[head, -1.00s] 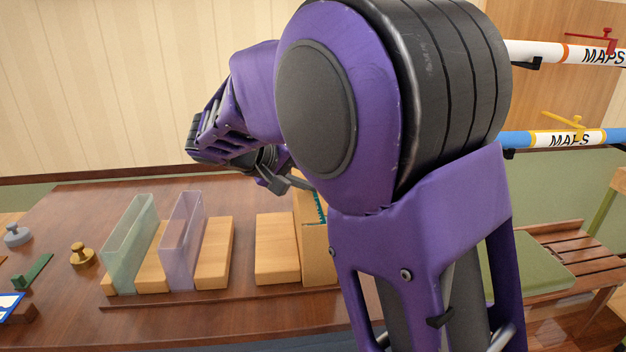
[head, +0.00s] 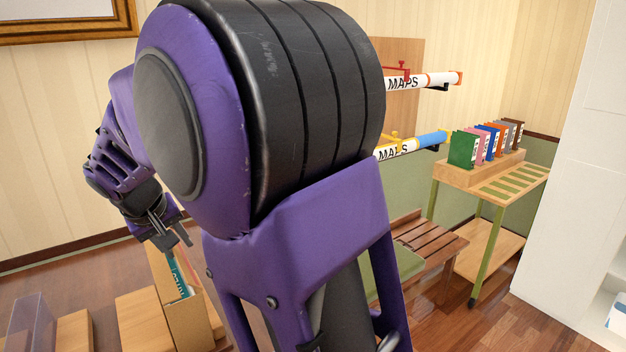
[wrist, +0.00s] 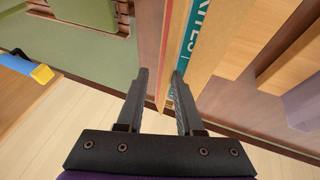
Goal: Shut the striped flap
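I cannot make out a striped flap in either view. My gripper (head: 172,238) is at the left of the head view, pointing down just above a wooden box (head: 192,322) that holds a teal-edged lettered item (head: 178,281). In the wrist view my gripper's two fingers (wrist: 162,74) stand apart, with a gap between them. Nothing is clearly held, and I cannot tell whether the fingers touch the box.
Wooden blocks (head: 140,322) and a clear purple holder (head: 30,325) stand left of the box. MAPS tubes (head: 405,148) hang on the wall above a slatted bench (head: 430,245). A slotted cart (head: 505,185) with several coloured binders stands right. Open floor (head: 480,315) lies in front.

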